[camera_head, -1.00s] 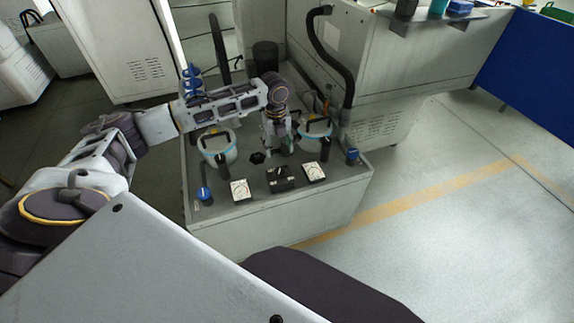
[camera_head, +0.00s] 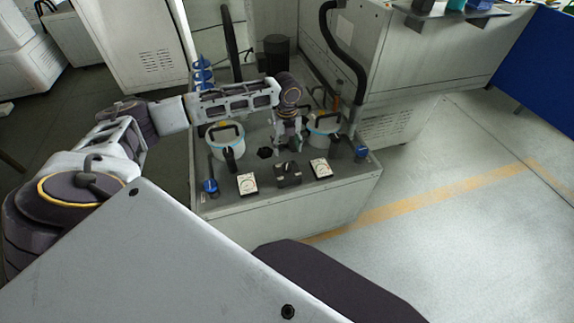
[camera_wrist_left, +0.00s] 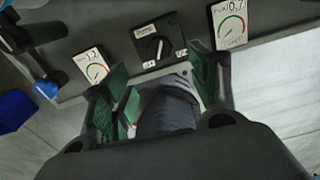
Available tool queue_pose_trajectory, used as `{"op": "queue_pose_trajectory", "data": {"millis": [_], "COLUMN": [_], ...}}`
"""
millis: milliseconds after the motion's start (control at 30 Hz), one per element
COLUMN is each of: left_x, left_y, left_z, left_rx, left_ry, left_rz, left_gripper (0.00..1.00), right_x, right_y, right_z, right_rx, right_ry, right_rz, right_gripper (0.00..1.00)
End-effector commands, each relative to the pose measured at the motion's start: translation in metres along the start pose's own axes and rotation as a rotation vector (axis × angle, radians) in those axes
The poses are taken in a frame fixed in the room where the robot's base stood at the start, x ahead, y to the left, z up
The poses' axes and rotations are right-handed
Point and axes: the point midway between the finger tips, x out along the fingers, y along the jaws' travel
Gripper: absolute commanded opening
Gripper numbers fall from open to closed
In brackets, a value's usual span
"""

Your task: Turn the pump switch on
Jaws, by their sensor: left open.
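The pump switch is a dark box (camera_head: 288,174) on the front of the grey unit's top, between two white gauges. In the left wrist view the switch box (camera_wrist_left: 146,52) has a pale pointer-like knob standing nearly upright in the picture, with small labels beside it. My left gripper (camera_head: 288,146) is above the unit, just behind the switch in the head view. In the left wrist view my left gripper (camera_wrist_left: 162,76) has its green-padded fingers apart with nothing between them. The switch lies beyond the fingertips, and contact is not visible. My right gripper is not in view.
White gauges (camera_head: 247,184) and (camera_head: 320,168) flank the switch. Blue-topped valves (camera_head: 210,187) and (camera_head: 361,153) stand near the front corners. Two handled filter pots (camera_head: 226,148) and (camera_head: 325,137) stand behind. A black hose (camera_head: 345,55) runs down the machine at right.

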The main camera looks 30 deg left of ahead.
Motion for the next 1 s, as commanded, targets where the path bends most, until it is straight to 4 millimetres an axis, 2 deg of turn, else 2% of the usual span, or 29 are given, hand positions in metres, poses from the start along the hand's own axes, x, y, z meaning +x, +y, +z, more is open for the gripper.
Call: {"op": "queue_pose_trajectory", "data": {"millis": [267, 600, 800, 1000], "left_x": [0.038, 0.082, 0.102, 0.109], "left_y": [0.0, 0.0, 0.0, 0.0], "left_z": [0.0, 0.0, 0.0, 0.0], "left_rx": [-0.001, -0.001, 0.0, 0.0], "left_ry": [0.0, 0.0, 0.0, 0.0], "left_rz": [0.001, 0.0, -0.001, 0.0], "left_gripper": [0.6, 0.6, 0.6, 0.6], "right_x": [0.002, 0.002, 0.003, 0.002], "right_y": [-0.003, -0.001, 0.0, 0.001], "right_z": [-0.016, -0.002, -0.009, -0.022], "right_rx": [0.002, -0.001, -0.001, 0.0], "right_ry": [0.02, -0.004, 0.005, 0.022], "right_rz": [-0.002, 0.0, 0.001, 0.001], "right_gripper": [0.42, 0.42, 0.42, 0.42]}}
